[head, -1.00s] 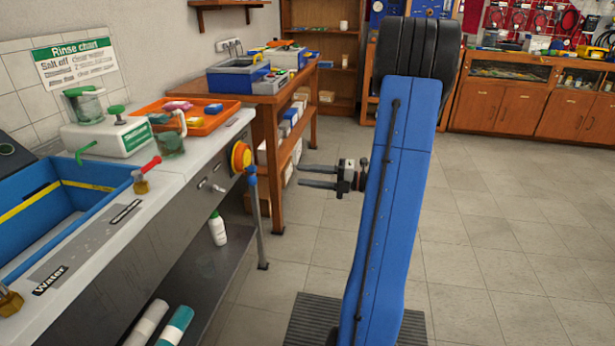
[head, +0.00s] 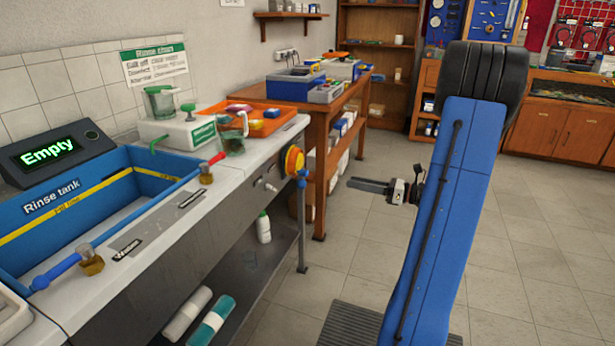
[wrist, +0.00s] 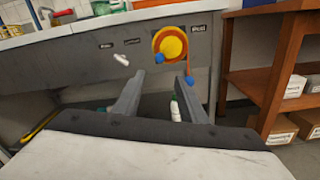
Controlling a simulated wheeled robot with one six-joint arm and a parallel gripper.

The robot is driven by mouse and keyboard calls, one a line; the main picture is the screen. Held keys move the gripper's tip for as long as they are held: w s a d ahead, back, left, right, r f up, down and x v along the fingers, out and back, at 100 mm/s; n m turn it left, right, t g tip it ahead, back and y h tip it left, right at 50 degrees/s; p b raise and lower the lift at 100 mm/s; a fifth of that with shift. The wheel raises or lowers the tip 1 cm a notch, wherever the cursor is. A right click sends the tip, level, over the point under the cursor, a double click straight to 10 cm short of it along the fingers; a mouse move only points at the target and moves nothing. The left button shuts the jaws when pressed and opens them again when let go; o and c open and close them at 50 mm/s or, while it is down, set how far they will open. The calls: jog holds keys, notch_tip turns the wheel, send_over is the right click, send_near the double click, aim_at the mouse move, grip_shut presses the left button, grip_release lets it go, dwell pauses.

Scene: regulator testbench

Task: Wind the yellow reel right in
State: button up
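The yellow reel (head: 293,160) with an orange rim is mounted on the grey front of the bench, near its right end. In the wrist view the reel (wrist: 173,45) sits above and just right of centre, with a blue knob (wrist: 160,58) at its lower left. An orange hose hangs from its right side to a blue end piece (wrist: 190,80). My gripper (wrist: 161,78) is open and empty, its fingers pointing toward the bench front below the reel. In the head view my gripper (head: 354,183) is right of the reel, apart from it.
A white lever (wrist: 121,60) sits left of the reel on the same panel. A bench leg (head: 301,230) stands below the reel. A wooden table (head: 325,120) stands behind, close on the right. A white bottle (head: 264,228) is on the lower shelf.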

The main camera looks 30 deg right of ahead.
jog(key=n, duration=0.1)
send_near(308, 173)
jog(key=x, duration=0.9)
jog(key=shift+w+a, duration=0.25)
grip_shut()
